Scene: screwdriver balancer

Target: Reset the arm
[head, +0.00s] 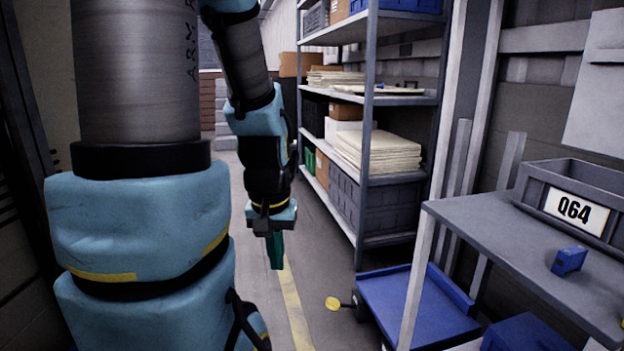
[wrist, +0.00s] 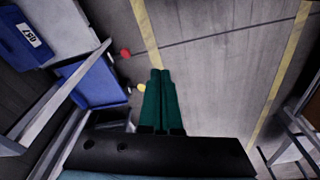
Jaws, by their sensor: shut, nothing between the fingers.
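My gripper (head: 275,250) hangs at the end of my blue and grey arm in the head view, pointing down over the aisle floor. Its green fingers are together and hold nothing; they also show side by side in the wrist view (wrist: 161,77). The gripper is clear of the shelves and the bench. My arm's large lower links fill the left of the head view and hide what is behind them.
A metal shelf rack (head: 370,130) with papers and boxes stands behind and right of my gripper. At right, a grey bench (head: 490,235) holds a Q64 bin (head: 575,210) and a small blue object (head: 569,261). A blue platform (head: 410,305) sits low beside it. The aisle floor is open.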

